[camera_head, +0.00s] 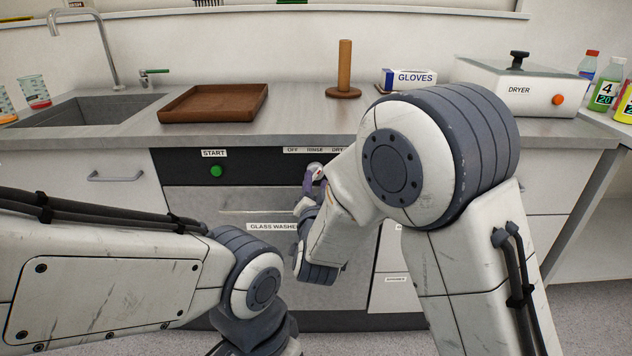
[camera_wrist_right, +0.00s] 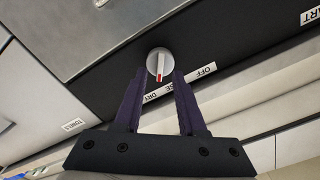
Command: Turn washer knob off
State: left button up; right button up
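The washer knob (camera_head: 315,170) is a round white dial on the black panel of the glass washer (camera_head: 250,205). In the right wrist view the knob (camera_wrist_right: 159,62) has a red mark pointing toward the partly covered RINSE label, between OFF (camera_wrist_right: 207,70) and DRY. My right gripper (camera_head: 308,181) is at the knob. In the right wrist view its purple fingers (camera_wrist_right: 159,75) are apart, one tip on each side of the knob's lower edge, with a gap visible. Contact is not clear. My left arm shows at lower left in the head view; its gripper is out of sight.
A green START button (camera_head: 216,171) is left on the same panel. On the counter (camera_head: 300,116) above are a wooden tray (camera_head: 213,103), a wooden peg stand (camera_head: 344,72), a gloves box (camera_head: 409,79) and a dryer (camera_head: 522,85). A sink (camera_head: 85,118) is at the left.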

jog(key=shift+w, duration=0.85)
grip_shut()
